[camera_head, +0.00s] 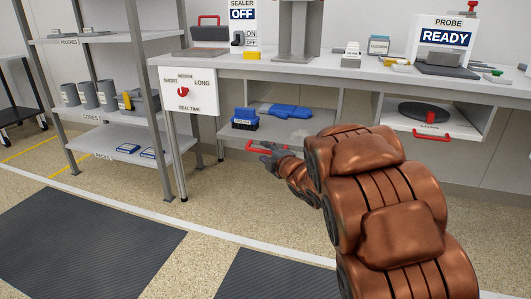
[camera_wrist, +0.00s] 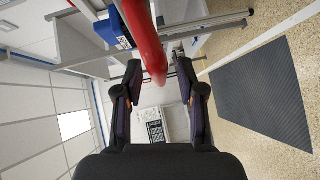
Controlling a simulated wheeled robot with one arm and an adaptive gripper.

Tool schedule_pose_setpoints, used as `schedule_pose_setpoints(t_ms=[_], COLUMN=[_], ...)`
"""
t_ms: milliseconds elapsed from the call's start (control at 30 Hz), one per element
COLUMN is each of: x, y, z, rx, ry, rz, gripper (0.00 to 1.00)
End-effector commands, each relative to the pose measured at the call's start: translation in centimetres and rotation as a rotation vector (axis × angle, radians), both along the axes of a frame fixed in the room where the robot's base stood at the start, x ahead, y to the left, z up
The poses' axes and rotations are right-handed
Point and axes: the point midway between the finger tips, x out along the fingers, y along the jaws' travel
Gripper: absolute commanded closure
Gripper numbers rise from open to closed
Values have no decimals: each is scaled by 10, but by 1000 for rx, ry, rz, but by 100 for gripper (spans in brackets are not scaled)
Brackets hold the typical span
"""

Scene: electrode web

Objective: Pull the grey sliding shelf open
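The grey sliding shelf (camera_head: 275,128) sits under the bench, left of the middle in the head view. A red bar handle (camera_head: 262,149) is on its front, and a red bar also shows large in the wrist view (camera_wrist: 147,42). My gripper (camera_head: 270,157) is at the handle, below the shelf front. In the wrist view my gripper (camera_wrist: 159,70) is open, its fingers apart with the red bar between or just beyond them. Contact cannot be told. My arm hides the shelf's right part.
To the right, another shelf (camera_head: 400,122) with a dark round plate and a red handle stands under the bench. A white control box (camera_head: 188,92) and a bench leg are at left. A grey rack (camera_head: 110,135) stands further left. The floor in front is clear, with dark mats (camera_head: 85,240).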

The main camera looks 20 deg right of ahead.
Motion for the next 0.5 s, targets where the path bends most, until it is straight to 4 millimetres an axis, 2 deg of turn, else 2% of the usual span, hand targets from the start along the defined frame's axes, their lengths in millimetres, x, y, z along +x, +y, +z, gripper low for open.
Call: schedule_pose_setpoints(t_ms=[500], x=[-66], y=[-15], z=[10], rx=[-3], ry=[0], rz=[-5], gripper=[61])
